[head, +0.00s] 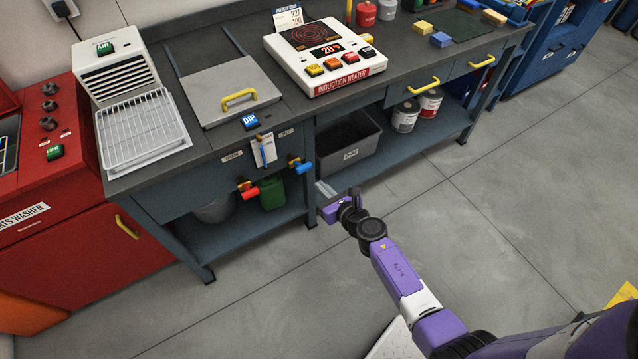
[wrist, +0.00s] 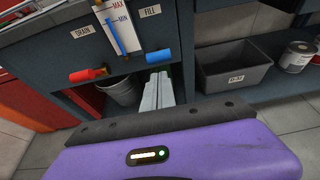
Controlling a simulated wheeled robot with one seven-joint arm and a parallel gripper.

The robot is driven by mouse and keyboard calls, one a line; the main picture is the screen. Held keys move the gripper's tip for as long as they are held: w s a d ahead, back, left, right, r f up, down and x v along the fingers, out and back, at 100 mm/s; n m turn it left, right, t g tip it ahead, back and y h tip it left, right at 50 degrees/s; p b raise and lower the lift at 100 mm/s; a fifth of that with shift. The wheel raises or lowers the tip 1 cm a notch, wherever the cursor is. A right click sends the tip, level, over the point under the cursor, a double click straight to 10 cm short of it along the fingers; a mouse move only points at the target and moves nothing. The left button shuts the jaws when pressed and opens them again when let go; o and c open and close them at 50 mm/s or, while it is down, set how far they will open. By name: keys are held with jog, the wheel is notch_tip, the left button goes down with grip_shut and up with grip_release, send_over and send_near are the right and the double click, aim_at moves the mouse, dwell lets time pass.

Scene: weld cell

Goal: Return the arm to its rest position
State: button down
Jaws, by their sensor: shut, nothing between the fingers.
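My arm (head: 400,275) reaches from the lower right across the open floor toward the front of the workbench. My gripper (head: 324,188) is at its end, low in front of the bench's lower shelf, apart from the bench top. In the wrist view the pale fingers (wrist: 156,92) lie together, with nothing between them. They point toward the bench front below the drain and fill valves.
The bench (head: 225,150) carries an induction heater (head: 325,55), a lidded dip tank (head: 222,90) and a wire rack (head: 142,130). Red (head: 250,193) and blue (head: 300,166) valve handles jut out near my gripper. A grey bin (head: 348,145) sits on the shelf.

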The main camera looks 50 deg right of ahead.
jog(key=shift+s+r, duration=0.1)
jog(key=shift+r, duration=0.15)
